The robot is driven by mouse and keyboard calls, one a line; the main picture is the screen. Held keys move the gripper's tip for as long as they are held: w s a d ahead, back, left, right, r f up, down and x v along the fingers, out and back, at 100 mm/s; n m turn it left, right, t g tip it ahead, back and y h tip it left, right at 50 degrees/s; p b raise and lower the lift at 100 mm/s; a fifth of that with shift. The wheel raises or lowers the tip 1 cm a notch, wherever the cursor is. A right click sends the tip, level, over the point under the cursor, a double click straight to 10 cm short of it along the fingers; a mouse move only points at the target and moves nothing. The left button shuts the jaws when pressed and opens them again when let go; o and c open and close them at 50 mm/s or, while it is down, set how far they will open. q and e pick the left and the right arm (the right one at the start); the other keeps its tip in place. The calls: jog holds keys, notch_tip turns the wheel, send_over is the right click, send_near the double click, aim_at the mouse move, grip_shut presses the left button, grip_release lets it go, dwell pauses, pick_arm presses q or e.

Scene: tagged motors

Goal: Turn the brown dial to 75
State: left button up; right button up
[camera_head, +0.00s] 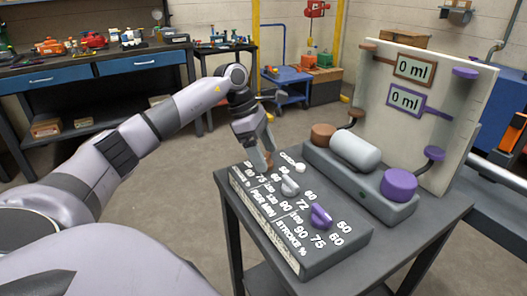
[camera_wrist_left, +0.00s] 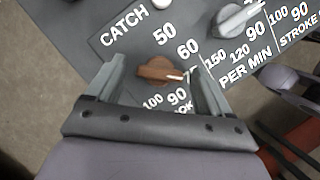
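The brown dial (camera_wrist_left: 158,70) is on the dark panel near the word CATCH. In the left wrist view its white mark points right, toward the right-hand finger; the scale there shows 50, 60, 90 and 100, and the finger covers part of the scale between 60 and 90. My left gripper (camera_wrist_left: 157,82) is open, with one finger on each side of the dial and gaps between. In the head view my left gripper (camera_head: 260,156) points down at the panel's far left corner and largely hides the dial. My right gripper is not in view.
The panel (camera_head: 335,256) also bears a grey dial (camera_head: 290,185) and a purple dial (camera_head: 320,215), close to my left gripper. Behind it stand a grey tank (camera_head: 355,150), a purple cylinder (camera_head: 398,184) and a board with two displays reading 0 ml (camera_head: 415,69).

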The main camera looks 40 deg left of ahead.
pick_arm(q)
jog(key=v, duration=0.7)
dwell(0.3)
dwell(0.4)
